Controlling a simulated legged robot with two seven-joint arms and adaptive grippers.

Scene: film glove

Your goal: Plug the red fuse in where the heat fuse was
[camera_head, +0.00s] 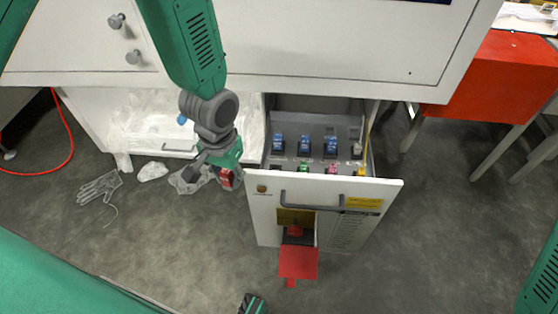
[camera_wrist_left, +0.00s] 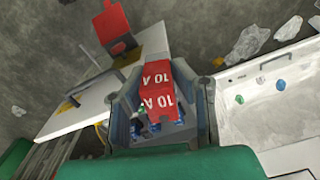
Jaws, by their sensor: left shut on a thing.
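My left gripper (camera_head: 214,174) is shut on the red fuse (camera_head: 226,179), just left of the open drawer (camera_head: 322,193). In the left wrist view the red fuse (camera_wrist_left: 160,88) sits between the two fingers, its white "10 A" marks showing. In the head view the fuse panel (camera_head: 318,160) inside the drawer carries blue fuses (camera_head: 304,145) in its back row, and green (camera_head: 304,169), pink (camera_head: 332,169) and yellow (camera_head: 361,171) pieces in front. The front-left spot looks dark; the labels are too small to read, so I cannot tell the heat position.
The drawer front has a handle (camera_head: 325,199) and a red flap (camera_head: 298,262) hanging out below. A white tray (camera_head: 160,118) with clear film lies left of the drawer. A glove (camera_head: 98,187) and crumpled film (camera_head: 190,180) lie on the floor. A red-sided table (camera_head: 495,75) stands at right.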

